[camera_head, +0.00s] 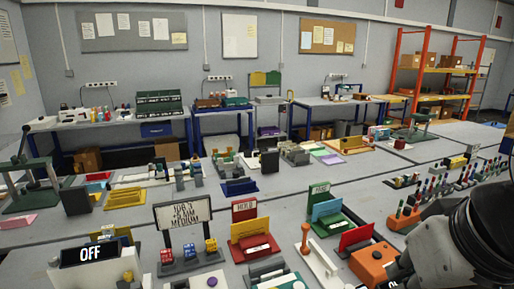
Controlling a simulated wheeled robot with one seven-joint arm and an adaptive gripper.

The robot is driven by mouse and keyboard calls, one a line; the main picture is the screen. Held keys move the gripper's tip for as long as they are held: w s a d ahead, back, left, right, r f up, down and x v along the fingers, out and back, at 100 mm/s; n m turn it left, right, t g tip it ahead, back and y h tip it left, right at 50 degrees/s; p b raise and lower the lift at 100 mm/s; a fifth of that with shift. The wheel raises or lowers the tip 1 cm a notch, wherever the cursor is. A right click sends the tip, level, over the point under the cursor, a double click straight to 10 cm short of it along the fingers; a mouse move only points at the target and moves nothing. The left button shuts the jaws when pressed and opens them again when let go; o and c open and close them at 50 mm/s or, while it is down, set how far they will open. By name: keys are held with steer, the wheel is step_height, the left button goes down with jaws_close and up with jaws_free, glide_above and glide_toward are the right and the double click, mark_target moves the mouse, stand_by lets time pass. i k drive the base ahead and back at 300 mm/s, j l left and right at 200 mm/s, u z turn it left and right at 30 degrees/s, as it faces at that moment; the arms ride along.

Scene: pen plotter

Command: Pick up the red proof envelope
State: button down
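Only the camera_head view is given. A red upright panel (356,236), which may be the red proof envelope, stands in a low green holder right of centre at the front of the near table. Another red panel (244,210) with pale lettering stands behind a yellow one to its left, so I cannot tell for sure which red piece is the envelope. Dark and grey parts of my arm fill the lower right corner. My gripper's fingers are not visible, and nothing is seen touching either red panel.
A blue panel (326,209) in a green stand, an orange box (375,264) and a wooden-handled tool (305,238) crowd the red panel. A lettered sign (184,212) and a black OFF display (90,253) stand left. Pen racks (408,213) stand right.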

mark_target(353, 237)
steer(key=i+l+u, duration=0.3)
steer(key=l, duration=0.35)
steer(key=i+l+u, duration=0.15)
steer(key=l, duration=0.2)
steer(key=i+l+u, duration=0.15)
steer(key=l, duration=0.25)
